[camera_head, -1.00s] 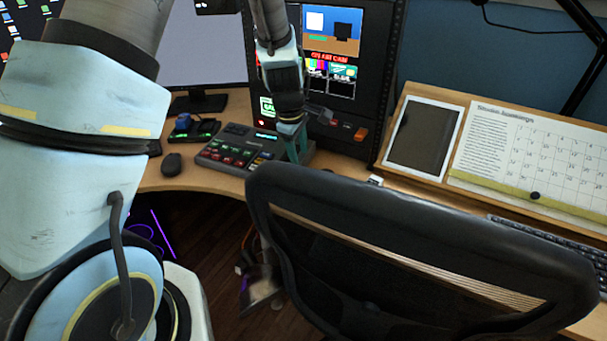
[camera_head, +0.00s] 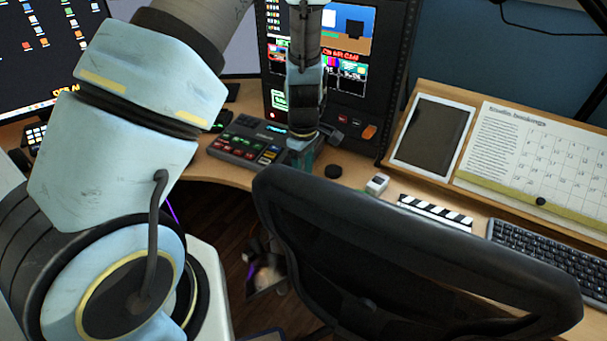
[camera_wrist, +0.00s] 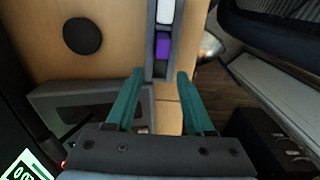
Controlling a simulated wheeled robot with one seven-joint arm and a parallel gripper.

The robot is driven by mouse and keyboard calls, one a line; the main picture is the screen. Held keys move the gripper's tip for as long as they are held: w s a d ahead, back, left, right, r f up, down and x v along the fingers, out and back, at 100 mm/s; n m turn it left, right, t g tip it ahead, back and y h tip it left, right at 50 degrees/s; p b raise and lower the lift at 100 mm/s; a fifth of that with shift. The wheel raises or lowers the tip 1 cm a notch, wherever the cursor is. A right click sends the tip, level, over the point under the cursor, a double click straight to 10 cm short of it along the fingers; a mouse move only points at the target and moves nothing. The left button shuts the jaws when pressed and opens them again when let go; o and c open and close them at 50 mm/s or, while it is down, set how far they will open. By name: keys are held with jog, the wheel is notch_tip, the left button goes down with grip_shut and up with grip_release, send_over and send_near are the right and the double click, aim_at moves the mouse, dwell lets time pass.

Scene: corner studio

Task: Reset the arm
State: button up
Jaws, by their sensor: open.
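My gripper (camera_head: 302,158) hangs at the end of my arm, over the right side of the control panel (camera_head: 248,143) near the desk's front edge. In the wrist view its two green fingers (camera_wrist: 160,88) are apart with nothing held between them. A grey strip with a purple block (camera_wrist: 163,48) lies beyond the fingertips in that view. My arm's large pale blue links fill the left of the head view.
An office chair (camera_head: 415,262) stands close in front of the desk. A black puck (camera_head: 333,171), a small white device (camera_head: 377,184), a clapperboard (camera_head: 436,212) and a keyboard (camera_head: 545,255) lie on the desk. A tablet (camera_head: 430,134) and a calendar (camera_head: 535,158) rest behind them.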

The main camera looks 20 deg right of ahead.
jog(key=shift+f, duration=0.7)
jog(key=s+a+r+m, duration=0.2)
jog(key=a+r+m, duration=0.2)
jog(key=a+r, duration=0.6)
jog(key=s+a+r+m+t, duration=0.1)
jog(key=a+r+m, duration=0.4)
jog(key=a+r, duration=0.5)
jog(key=s+a, duration=0.1)
jog(key=a, duration=0.5)
jog(key=shift+s+t, duration=0.3)
jog(key=shift+s, duration=0.05)
jog(key=shift+r, duration=0.1)
jog(key=shift+c, duration=0.3)
